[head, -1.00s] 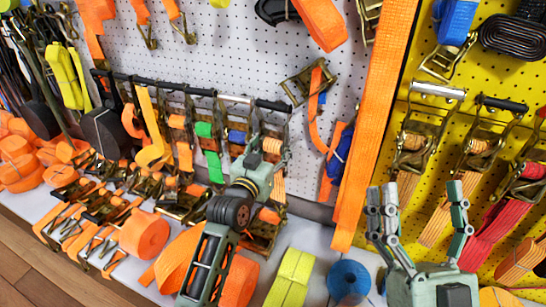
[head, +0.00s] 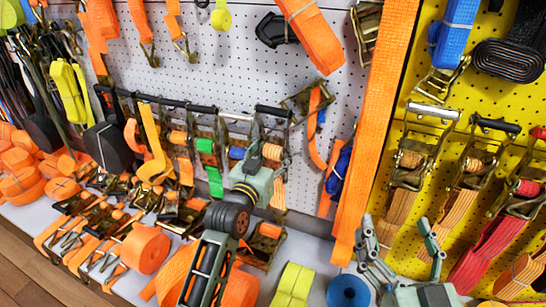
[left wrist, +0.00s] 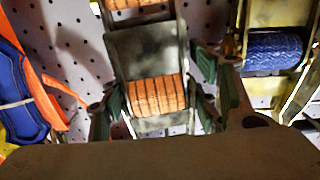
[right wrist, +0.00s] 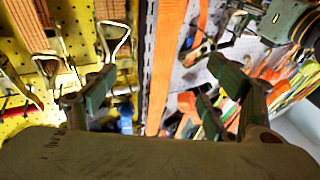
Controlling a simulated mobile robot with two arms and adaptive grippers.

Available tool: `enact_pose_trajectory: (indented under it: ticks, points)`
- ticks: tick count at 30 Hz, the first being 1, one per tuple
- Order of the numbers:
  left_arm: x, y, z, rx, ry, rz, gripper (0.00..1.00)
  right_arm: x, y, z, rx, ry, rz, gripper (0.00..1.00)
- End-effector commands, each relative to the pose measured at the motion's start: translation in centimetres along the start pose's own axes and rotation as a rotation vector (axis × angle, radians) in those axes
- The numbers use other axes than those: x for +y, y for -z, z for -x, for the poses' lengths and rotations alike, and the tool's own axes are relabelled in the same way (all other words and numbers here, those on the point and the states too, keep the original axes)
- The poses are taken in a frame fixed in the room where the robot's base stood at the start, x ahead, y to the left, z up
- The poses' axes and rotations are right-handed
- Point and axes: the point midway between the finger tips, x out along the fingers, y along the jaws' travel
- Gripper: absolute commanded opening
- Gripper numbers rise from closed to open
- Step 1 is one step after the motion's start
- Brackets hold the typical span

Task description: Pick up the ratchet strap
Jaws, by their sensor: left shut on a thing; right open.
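A ratchet strap (head: 271,153) with a metal frame and orange webbing wound on its spool hangs at the white pegboard. My left gripper (head: 265,148) is at this ratchet. In the left wrist view, the ratchet strap (left wrist: 156,97) sits between the two fingers of my left gripper (left wrist: 160,92), which are shut on its sides. Its lower part is partly hidden by my arm in the head view.
Other ratchets hang close by, one with a blue strap (left wrist: 273,50). A tall orange strap (head: 372,130) hangs between the white and yellow boards. Orange rolls (head: 147,249), a yellow roll (head: 292,285) and a blue roll (head: 348,291) crowd the shelf below.

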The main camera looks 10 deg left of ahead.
Motion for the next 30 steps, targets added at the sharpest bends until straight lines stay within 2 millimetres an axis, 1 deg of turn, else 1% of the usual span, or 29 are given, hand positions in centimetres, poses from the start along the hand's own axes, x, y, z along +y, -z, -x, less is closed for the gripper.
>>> enact_pose_trajectory:
  ticks: [1,5,11,17,21,24,30]
  points:
    - [0.0,0.5,0.8,0.009,0.001,-0.001,0.0,0.1,-0.5,0.0,-0.038,-0.002,0.001,0.78]
    - [0.0,0.5,2.5,0.009,0.001,-0.002,0.0,0.4,-2.6,0.4,-0.143,-0.008,0.004,0.78]
    - [0.0,0.5,5.4,0.008,0.001,-0.001,0.0,0.9,-6.0,1.6,-0.322,-0.019,0.007,0.78]
    - [0.0,0.5,8.9,0.008,0.001,-0.002,0.0,1.4,-9.3,3.6,-0.512,-0.03,0.009,0.78]
    - [0.0,0.4,11.5,0.007,0.001,-0.003,0.0,1.7,-11.4,5.5,-0.644,-0.038,0.009,0.78]
    - [0.0,0.4,13.2,0.007,0.001,-0.001,0.0,1.9,-12.6,6.8,-0.724,-0.043,0.009,0.78]
    - [0.0,0.3,15.8,0.008,0.001,-0.001,0.0,2.2,-14.1,8.9,-0.838,-0.051,0.008,0.78]
